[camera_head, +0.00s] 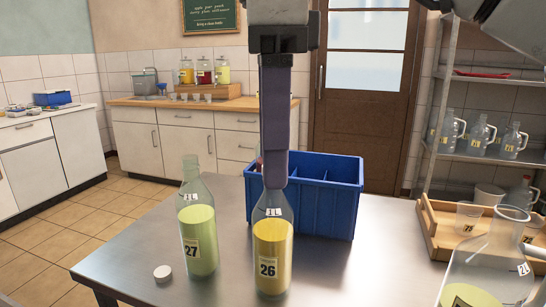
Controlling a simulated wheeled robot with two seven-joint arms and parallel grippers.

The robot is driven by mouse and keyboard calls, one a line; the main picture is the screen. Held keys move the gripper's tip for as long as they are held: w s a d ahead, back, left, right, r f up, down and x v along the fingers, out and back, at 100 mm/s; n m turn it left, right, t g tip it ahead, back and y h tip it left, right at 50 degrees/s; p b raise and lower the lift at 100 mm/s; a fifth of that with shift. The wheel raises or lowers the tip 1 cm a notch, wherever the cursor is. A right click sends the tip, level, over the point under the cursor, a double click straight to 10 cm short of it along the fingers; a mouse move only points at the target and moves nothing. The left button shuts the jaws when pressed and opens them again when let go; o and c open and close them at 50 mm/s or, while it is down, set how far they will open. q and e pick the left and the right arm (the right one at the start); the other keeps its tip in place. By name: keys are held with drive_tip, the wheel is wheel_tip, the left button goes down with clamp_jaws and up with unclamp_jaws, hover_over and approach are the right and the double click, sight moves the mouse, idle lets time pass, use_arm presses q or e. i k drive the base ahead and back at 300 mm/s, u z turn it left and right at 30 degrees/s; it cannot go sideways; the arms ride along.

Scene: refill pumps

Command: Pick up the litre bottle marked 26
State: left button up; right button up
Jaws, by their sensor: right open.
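The litre bottle marked 26 (272,262) stands upright on the steel table. It is clear, holds yellow liquid and carries a "26" label and a small "1L" mark. My right gripper (273,180) points straight down from above, its fingers seen edge-on and open, with the tips at the bottle's neck. The neck is hidden by the near finger, so I cannot tell whether the fingers touch it. My left gripper is not in view.
Bottle 27 (197,229) stands close on the left, with a white cap (162,273) on the steel table (340,280). A blue divided crate (335,215) is right behind bottle 26. A wooden tray (437,235) and a large flask (488,270) stand at the right.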

sight(273, 216)
drive_tip(key=k, duration=1.5)
